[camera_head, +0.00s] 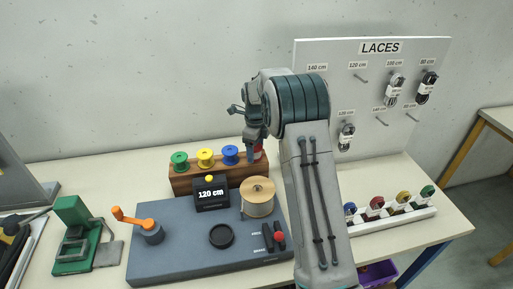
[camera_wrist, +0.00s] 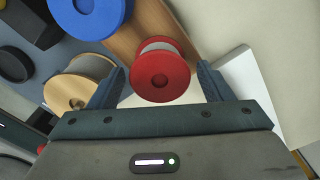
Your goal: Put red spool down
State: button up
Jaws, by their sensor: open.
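The red spool (camera_wrist: 160,76) stands at the end of the wooden spool rack in the wrist view, beside the blue spool. In the head view only a sliver of the red spool (camera_head: 259,152) shows behind my gripper. My gripper (camera_wrist: 161,88) is open, with one finger on each side of the red spool and a visible gap to each. In the head view my gripper (camera_head: 254,150) is above the right end of the rack. The wooden rack (camera_wrist: 127,30) also shows in the head view (camera_head: 190,184).
Green (camera_head: 180,160), yellow (camera_head: 205,157) and blue (camera_head: 230,154) spools stand in the rack. In front are a 120 cm display (camera_head: 211,194), a tan spool (camera_head: 257,197) and an orange crank (camera_head: 131,219) on a grey machine. The LACES board (camera_head: 380,75) rises at right.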

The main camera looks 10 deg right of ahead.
notch_tip(320, 180, up, 11)
jog(key=b, duration=0.2)
jog(key=s+r+n+t, duration=0.1)
jog(key=s+r+n, duration=0.55)
jog(key=s, duration=0.25)
jog(key=s+f+n+t, duration=0.1)
jog(key=s+f+n, duration=0.1)
jog(key=s+n, duration=0.7)
jog(key=s+f+n+t, duration=0.1)
jog(key=s+n, duration=0.8)
jog(key=s, duration=1)
jog(key=shift+f+t, duration=0.4)
jog(key=shift+f, duration=0.1)
